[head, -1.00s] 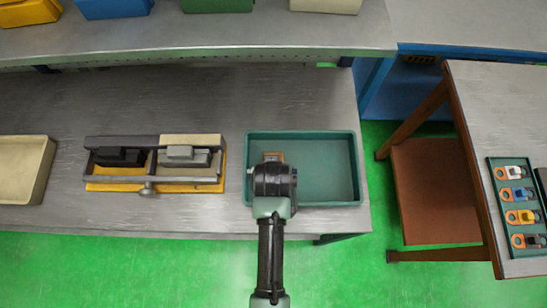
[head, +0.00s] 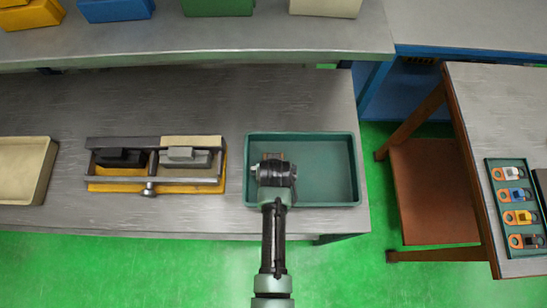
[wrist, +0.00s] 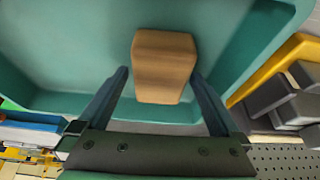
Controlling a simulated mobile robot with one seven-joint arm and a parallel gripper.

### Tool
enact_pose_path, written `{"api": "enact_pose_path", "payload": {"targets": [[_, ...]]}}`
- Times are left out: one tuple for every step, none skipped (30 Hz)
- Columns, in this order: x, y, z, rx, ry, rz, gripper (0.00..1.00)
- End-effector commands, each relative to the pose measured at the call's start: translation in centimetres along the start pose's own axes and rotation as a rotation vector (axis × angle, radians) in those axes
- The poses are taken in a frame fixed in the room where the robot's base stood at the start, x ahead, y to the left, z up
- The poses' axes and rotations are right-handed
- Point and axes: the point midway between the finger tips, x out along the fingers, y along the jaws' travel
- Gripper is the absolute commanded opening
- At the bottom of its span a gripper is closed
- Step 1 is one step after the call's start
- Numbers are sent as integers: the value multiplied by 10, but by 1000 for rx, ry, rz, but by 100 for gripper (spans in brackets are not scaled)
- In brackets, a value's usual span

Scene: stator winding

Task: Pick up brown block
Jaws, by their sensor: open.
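The brown block (wrist: 164,66) lies in the green tray (head: 325,170). In the wrist view it sits between and slightly beyond the fingertips of my gripper (wrist: 160,76), with a finger on each side. The fingers are open and do not clearly touch it.
Left of the tray stands a fixture (head: 155,187) with a black and a grey block. A beige tray (head: 22,170) is at the far left. The right of the green tray is empty. A side table (head: 490,110) holds a tray of coloured parts.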

Motion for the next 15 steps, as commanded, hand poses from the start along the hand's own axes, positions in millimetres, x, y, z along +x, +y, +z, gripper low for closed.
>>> {"api": "enact_pose_path", "payload": {"targets": [[0, 0, 0, 0, 0, 0, 100], [0, 0, 0, 0, 0, 0, 100], [1, 0, 0, 0, 0, 0, 100], [1, 0, 1, 0, 0, 0, 100], [2, 0, 1, 0, -1, 0, 100], [2, 0, 1, 0, -1, 0, 100], [3, 0, 1, 0, -1, 0, 100], [3, 0, 2, 0, -1, 0, 100], [4, 0, 2, 0, -1, 0, 100], [4, 0, 2, 0, -1, 0, 100], [4, 0, 2, 0, -1, 0, 100], [4, 0, 2, 0, -1, 0, 100], [5, 0, 2, 0, -1, 0, 100], [5, 0, 2, 0, -1, 0, 100], [5, 0, 2, 0, 0, 0, 100]]}}
